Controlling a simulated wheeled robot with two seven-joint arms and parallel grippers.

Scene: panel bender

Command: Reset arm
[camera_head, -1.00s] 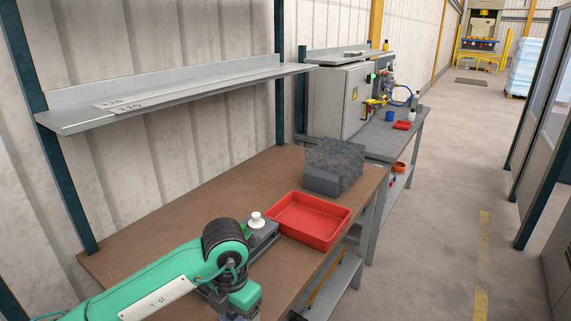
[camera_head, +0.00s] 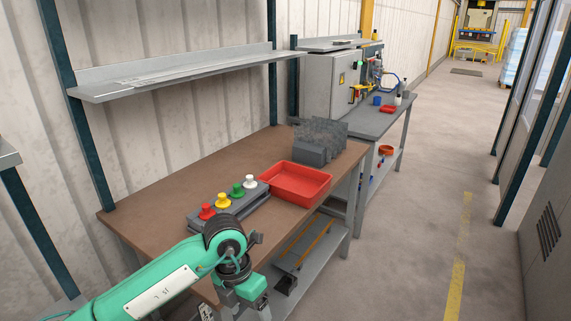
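My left arm (camera_head: 165,275) comes in from the lower left, green with a black wrist joint, and ends over the front edge of the brown workbench (camera_head: 165,205). My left gripper (camera_head: 245,300) points down at the bottom of the picture. Its fingers are too hidden and small to tell whether they are open or shut. My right gripper is not in view. Behind the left wrist, a grey button box (camera_head: 252,200) with red, yellow, green and white buttons lies on the bench, apart from the gripper.
A red tray (camera_head: 327,184) sits right of the button box, with a grey meshed block (camera_head: 318,140) behind it. A metal shelf (camera_head: 190,72) hangs over the bench. A lower shelf (camera_head: 300,265) is below. The floor (camera_head: 420,230) on the right is clear.

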